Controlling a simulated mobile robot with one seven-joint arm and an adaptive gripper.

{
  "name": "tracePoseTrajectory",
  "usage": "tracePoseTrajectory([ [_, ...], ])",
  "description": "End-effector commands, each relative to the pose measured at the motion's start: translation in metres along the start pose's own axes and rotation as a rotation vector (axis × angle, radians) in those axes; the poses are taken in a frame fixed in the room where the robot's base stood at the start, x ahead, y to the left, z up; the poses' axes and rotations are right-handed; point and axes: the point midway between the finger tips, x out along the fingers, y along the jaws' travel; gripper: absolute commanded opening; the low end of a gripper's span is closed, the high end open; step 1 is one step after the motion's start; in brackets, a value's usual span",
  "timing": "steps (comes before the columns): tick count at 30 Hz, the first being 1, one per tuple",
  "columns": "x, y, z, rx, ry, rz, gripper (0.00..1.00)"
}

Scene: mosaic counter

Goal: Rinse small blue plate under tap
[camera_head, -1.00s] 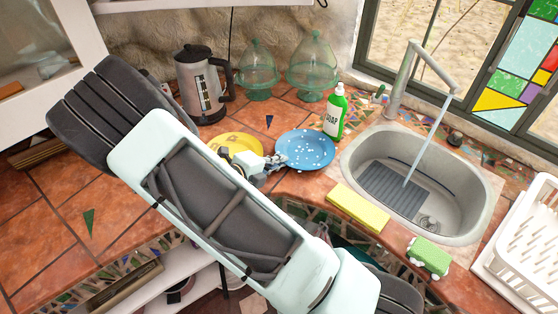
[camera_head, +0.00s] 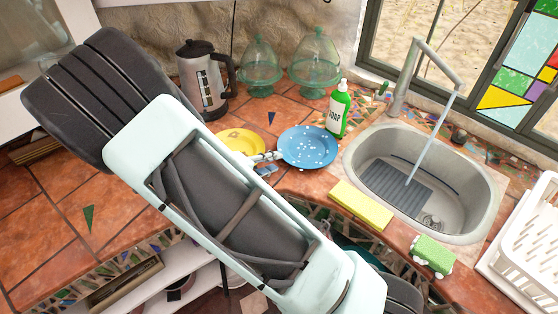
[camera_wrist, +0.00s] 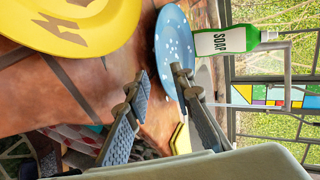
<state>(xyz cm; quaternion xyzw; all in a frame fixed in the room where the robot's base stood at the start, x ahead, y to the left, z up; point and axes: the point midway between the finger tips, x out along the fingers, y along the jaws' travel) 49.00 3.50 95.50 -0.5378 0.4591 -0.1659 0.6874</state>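The small blue plate (camera_head: 312,145) with white specks lies on the tiled counter, left of the sink. In the wrist view the blue plate (camera_wrist: 172,42) is seen at a steep slant beyond my fingers. My gripper (camera_wrist: 161,88) is open, one finger on each side of the plate's near edge in that view; I cannot tell whether they touch it. In the head view my gripper (camera_head: 266,157) is at the plate's left edge, partly hidden by my arm. The tap (camera_head: 425,62) runs a stream of water into the sink (camera_head: 478,192).
A yellow plate (camera_head: 238,139) lies left of the blue one. A green soap bottle (camera_head: 338,112) stands behind it. A yellow cloth (camera_head: 360,205) and green sponge (camera_head: 433,254) lie before the sink. A white rack (camera_head: 525,240), kettle (camera_head: 203,82) and glass domes (camera_head: 314,62) stand around.

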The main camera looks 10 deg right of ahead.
Motion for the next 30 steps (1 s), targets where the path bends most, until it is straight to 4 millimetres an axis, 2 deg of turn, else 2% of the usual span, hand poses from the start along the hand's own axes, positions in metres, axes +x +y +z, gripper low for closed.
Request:
tracePoseTrajectory([
  [1, -0.012, 0.000, 0.001, 0.003, -0.005, 0.003, 0.22],
  [4, -0.031, 0.000, 0.001, 0.002, -0.003, 0.002, 0.22],
  [10, -0.053, 0.000, 0.000, 0.002, -0.001, 0.001, 0.22],
  [20, -0.057, -0.001, -0.001, 0.001, 0.001, -0.001, 0.22],
  [23, -0.057, -0.001, 0.000, 0.001, 0.001, -0.001, 0.29],
  [30, -0.057, -0.004, 0.002, 0.050, 0.005, 0.011, 0.29],
])
